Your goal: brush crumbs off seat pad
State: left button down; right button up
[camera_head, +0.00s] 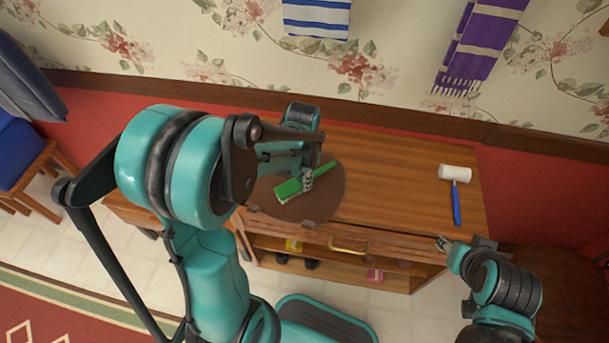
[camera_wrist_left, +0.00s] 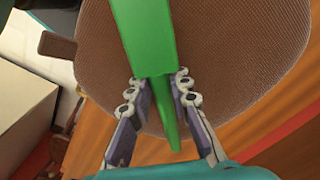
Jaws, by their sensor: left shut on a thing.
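A round brown seat pad (camera_head: 326,194) lies on the left part of the wooden cabinet top. A green brush (camera_head: 289,188) with pale bristles is over the pad. My left gripper (camera_head: 307,180) is shut on the brush. In the left wrist view, the two fingers of my left gripper (camera_wrist_left: 160,95) close on either side of the green brush (camera_wrist_left: 145,40), with the woven seat pad (camera_wrist_left: 230,50) below. I cannot make out any crumbs on the pad. My right gripper (camera_head: 442,243) is off the cabinet's front right edge; its fingers are too small to judge.
A lint roller (camera_head: 456,190) with a white head and blue handle lies at the right of the wooden cabinet top (camera_head: 390,180). The middle of the top is clear. Shelves below hold a few small items. A purple striped scarf (camera_head: 482,40) and a striped towel (camera_head: 317,17) hang on the wall.

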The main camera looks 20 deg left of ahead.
pick_arm(q)
jog(key=shift+r+p, duration=2.4)
jog(key=shift+r, duration=0.65)
notch_tip(320, 180, up, 3)
jog(key=shift+r+p, duration=0.1)
jog(key=shift+p, duration=1.15)
